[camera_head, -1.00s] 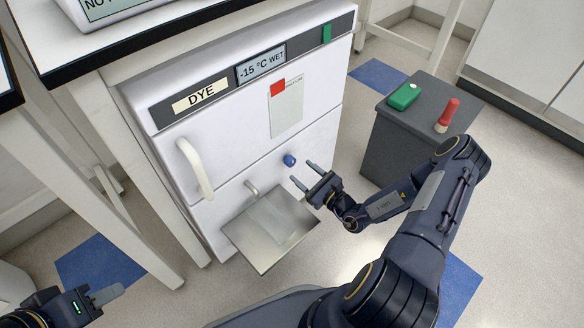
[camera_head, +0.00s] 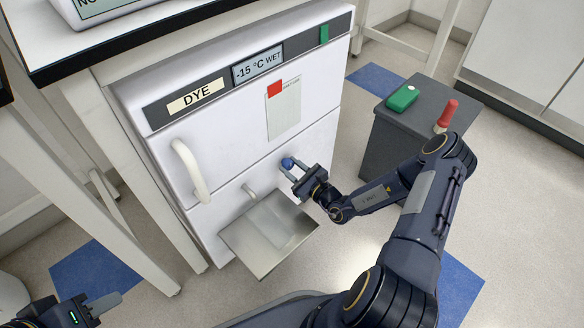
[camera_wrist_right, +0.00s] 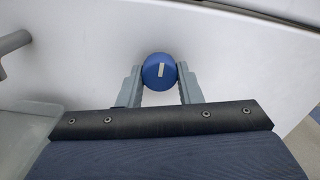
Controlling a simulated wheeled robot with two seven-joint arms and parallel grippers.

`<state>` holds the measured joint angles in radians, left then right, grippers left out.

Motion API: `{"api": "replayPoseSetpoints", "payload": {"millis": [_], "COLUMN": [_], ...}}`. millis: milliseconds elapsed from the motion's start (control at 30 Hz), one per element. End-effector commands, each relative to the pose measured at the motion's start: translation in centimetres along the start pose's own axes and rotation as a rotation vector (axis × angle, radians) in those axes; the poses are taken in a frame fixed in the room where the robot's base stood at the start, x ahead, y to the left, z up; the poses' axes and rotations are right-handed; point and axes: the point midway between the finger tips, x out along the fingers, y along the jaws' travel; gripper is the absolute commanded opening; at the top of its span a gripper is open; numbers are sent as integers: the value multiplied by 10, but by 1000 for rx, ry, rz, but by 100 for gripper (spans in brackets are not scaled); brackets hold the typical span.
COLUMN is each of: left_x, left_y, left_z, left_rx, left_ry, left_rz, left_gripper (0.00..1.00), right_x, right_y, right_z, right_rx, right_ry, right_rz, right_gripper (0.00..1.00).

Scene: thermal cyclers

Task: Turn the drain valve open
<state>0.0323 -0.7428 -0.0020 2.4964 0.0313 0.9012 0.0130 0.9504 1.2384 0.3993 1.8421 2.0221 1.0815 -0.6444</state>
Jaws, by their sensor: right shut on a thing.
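The drain valve is a round blue knob (camera_head: 288,163) on the lower front of the white DYE freezer (camera_head: 238,138). In the right wrist view the knob (camera_wrist_right: 159,71) sits between the two grey fingers, with a pale mark on its face standing nearly upright. My right gripper (camera_head: 291,169) is shut on the knob; it also shows in the right wrist view (camera_wrist_right: 159,85). My left gripper (camera_head: 104,302) is at the lower left, far from the freezer, and only partly in view; its opening cannot be made out.
A metal tray (camera_head: 250,262) juts out under a small spout (camera_head: 249,191), left of the knob. A curved white handle (camera_head: 190,170) is further left. A dark grey cabinet (camera_head: 398,150) at right bears a green box (camera_head: 403,97) and a red-handled tool (camera_head: 447,113).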

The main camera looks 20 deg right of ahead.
Motion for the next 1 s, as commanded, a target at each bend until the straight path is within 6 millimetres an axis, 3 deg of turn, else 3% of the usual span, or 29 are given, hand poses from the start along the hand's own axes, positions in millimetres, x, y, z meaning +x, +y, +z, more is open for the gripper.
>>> {"api": "replayPoseSetpoints", "payload": {"millis": [467,1000], "left_x": [-12,-42], "left_y": [5,19], "left_z": [-6,-21], "left_rx": [0,0], "left_ry": [0,0], "left_rz": [0,0], "left_gripper": [36,36], "right_x": [0,0], "right_y": [0,2], "right_z": [2,3], "right_rx": [113,595], "right_ry": [1,2], "right_rz": [2,1], "right_gripper": [9,9]}}
